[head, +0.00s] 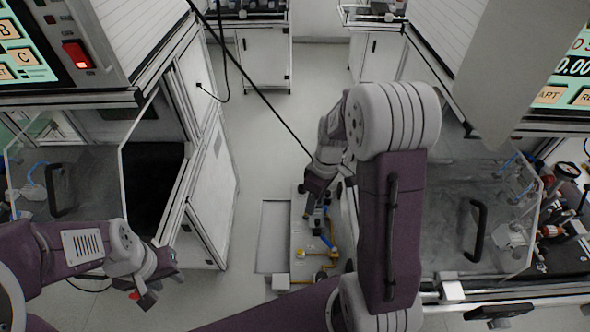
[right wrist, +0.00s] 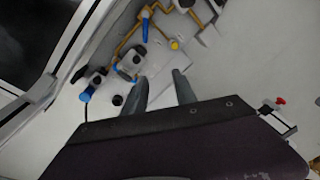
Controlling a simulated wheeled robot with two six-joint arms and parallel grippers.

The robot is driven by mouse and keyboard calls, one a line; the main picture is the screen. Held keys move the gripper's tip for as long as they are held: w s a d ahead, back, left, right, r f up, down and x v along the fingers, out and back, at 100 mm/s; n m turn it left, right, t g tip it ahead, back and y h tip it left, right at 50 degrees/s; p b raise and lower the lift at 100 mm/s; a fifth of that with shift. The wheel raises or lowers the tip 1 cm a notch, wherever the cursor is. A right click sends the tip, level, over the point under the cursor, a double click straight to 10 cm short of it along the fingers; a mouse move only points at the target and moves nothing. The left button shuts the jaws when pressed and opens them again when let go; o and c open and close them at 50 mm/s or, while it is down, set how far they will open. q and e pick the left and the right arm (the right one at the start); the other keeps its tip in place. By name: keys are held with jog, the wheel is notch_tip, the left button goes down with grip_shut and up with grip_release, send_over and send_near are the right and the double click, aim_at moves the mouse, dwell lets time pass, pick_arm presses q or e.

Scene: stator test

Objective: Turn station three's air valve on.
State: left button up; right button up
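A pale panel (head: 300,262) with air fittings lies low in the middle of the head view. It carries brass-yellow pipes and a blue valve handle (head: 328,241), also in the right wrist view (right wrist: 145,29). No station number is legible there. My right gripper (head: 307,208) reaches down over the panel's far part. In the right wrist view its two fingers (right wrist: 162,76) are apart with nothing between them, close to a grey-and-blue fitting (right wrist: 130,65) and a black knob (right wrist: 118,100). My left gripper (head: 148,291) hangs at lower left, away from the panel; its fingers are unclear.
Clear-doored test cabinets stand left (head: 65,180) and right (head: 490,225), with black door handles. A yellow knob (right wrist: 174,44) sits near the pipes. Open floor (head: 258,120) runs between the benches. A black cable crosses above it.

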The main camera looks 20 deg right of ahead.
jog(key=a+r+n+t+p, duration=0.1)
jog(key=a+r+n+p, duration=0.2)
jog(key=r, duration=0.8)
jog(key=a+p, duration=0.1)
jog(key=a, duration=0.1)
jog(key=shift+w+a+r+n+h+p, duration=0.3)
jog(key=shift+w+n+h+p, duration=0.05)
jog(key=shift+n+h+p, duration=0.05)
jog(key=m+g+y+b, duration=0.1)
jog(key=m+g+b, duration=0.1)
jog(key=m+b, duration=0.75)
send_near(327, 241)
jog(key=f+b, duration=0.1)
jog(key=f, duration=0.1)
jog(key=f+n+b, duration=0.1)
jog(key=f, duration=0.1)
jog(key=f+n+b, duration=0.1)
jog(key=f+b, duration=0.1)
jog(key=shift+s+a+f, duration=0.35)
jog(key=shift+a, duration=0.05)
jog(key=shift+a+f, duration=0.15)
jog(key=shift+f, duration=0.35)
grip_shut()
